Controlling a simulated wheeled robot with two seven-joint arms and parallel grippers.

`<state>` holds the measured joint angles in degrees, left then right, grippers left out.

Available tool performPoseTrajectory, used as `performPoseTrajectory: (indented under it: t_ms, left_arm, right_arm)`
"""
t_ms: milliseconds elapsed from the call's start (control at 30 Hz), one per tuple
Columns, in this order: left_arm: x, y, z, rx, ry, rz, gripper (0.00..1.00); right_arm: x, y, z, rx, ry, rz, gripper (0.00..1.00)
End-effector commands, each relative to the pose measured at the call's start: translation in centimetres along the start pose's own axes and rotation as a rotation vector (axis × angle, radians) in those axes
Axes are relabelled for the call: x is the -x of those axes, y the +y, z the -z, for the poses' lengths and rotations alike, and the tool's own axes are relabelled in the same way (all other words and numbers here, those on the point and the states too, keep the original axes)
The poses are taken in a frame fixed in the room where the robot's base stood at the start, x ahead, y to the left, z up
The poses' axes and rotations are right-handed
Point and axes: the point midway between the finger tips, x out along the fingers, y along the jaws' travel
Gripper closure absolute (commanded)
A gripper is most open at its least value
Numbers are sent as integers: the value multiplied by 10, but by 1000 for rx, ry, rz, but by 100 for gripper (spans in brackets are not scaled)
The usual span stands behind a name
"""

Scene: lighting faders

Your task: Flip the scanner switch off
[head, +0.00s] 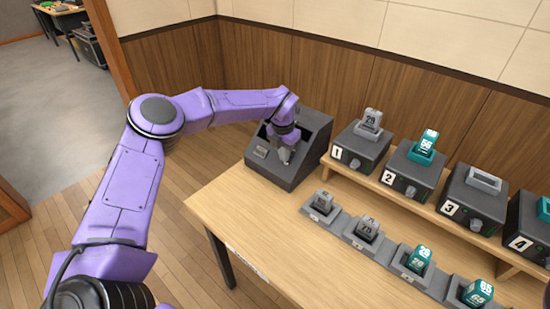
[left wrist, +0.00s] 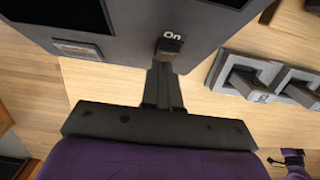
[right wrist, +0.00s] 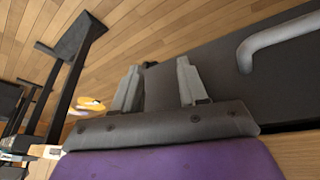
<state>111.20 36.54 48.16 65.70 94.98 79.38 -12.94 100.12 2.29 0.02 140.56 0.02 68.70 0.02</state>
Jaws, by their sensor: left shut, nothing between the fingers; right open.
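The scanner (head: 297,160) is a dark grey console box at the far left end of the table. Its sloped front also shows in the left wrist view (left wrist: 120,40), with a small dark switch (left wrist: 169,46) under the label "On". My left gripper (head: 285,152) is shut and empty at the scanner's front. In the left wrist view its fingertips (left wrist: 163,68) are just below the switch; I cannot tell whether they touch it. The gripper hides the switch in the head view. My right gripper (right wrist: 155,82) is open and empty, away from the scanner, facing a dark surface and the wooden floor.
Several grey cradles with grey and teal blocks (head: 368,229) line the table in front. The table's front left (head: 270,225) is bare. A wood-panelled wall (head: 330,75) stands behind.

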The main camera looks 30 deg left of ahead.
Motion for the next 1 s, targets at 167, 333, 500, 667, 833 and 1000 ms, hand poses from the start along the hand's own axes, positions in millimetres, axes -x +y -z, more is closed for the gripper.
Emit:
performPoseTrajectory:
  t_ms: [167, 333, 500, 667, 833, 1000]
  left_arm:
    - [0, -2, -1, -4, 2, 0, 100]
    - [-1, -2, 2, -5, 2, 1, 100]
    - [-3, 0, 11, -1, 2, 0, 100]
    - [-4, 1, 16, 2, 2, 0, 100]
    - [-4, 1, 16, 2, 2, 0, 100]
    - [1, 1, 16, 2, 1, 0, 100]
  right_arm:
    - [1, -2, 3, -1, 5, 4, 57]
    - [0, -2, 3, -2, 7, 4, 57]
    - [-1, -2, 3, -4, 10, 3, 57]
    - [-2, -2, 4, -5, 12, 3, 57]
    - [-2, -2, 4, -4, 11, 3, 57]
    - [1, -1, 5, -3, 10, 3, 57]
